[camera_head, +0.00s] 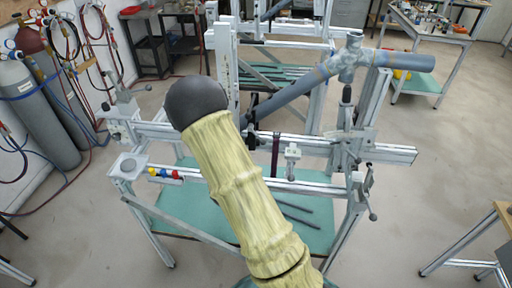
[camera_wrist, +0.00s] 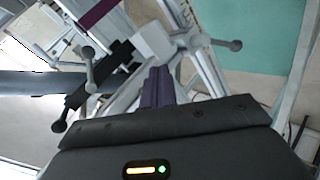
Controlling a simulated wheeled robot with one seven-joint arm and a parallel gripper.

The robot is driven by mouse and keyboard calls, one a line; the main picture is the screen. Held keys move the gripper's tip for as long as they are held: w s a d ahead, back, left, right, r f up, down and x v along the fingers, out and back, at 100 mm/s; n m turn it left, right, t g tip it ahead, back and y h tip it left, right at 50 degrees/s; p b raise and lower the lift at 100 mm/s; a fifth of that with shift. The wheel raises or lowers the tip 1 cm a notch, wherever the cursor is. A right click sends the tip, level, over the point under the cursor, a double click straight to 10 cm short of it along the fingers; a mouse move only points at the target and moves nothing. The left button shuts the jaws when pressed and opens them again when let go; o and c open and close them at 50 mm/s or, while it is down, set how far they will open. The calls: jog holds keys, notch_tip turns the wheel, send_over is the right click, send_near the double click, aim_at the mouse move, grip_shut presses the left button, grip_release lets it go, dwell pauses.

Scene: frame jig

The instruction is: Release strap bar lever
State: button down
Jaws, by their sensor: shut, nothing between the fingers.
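In the wrist view the two dark purple fingers of my gripper (camera_wrist: 160,76) are together, with nothing between them. Just beyond their tips are a white block (camera_wrist: 153,41) and a grey lever with ball ends (camera_wrist: 200,41). A black clamp bar (camera_wrist: 100,73) with grey ball-ended handles lies left of the fingertips. I cannot tell whether the fingers touch any of these. A purple strap (camera_wrist: 97,13) crosses the upper left. In the head view my sleeved arm covers part of the jig, and the fingers cannot be made out. Which handle is the strap bar lever is unclear.
The jig's white frame (camera_head: 390,152) holds a grey-blue tube (camera_head: 300,88); a tube also shows in the wrist view (camera_wrist: 35,84). Gas cylinders (camera_head: 45,115) stand at left. A table corner (camera_head: 490,235) is at right. Floor right of the jig is clear.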

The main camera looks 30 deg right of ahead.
aim_at(257, 135)
jog(key=d+n+t+h, duration=0.1)
jog(key=n+t+h, duration=0.1)
jog(key=n, duration=0.1)
jog(key=d+n+t+h+p, duration=0.1)
jog(key=d+n+h, duration=0.1)
jog(key=n, duration=0.1)
jog(key=d+n+t+h+p, duration=0.1)
jog(key=n+t+h, duration=0.1)
jog(key=n, duration=0.2)
jog(key=shift+s+d+t, duration=0.15)
jog(key=shift+t, duration=0.15)
jog(key=p+x, duration=0.4)
jog(key=x, duration=0.6)
jog(key=shift+p, duration=0.35)
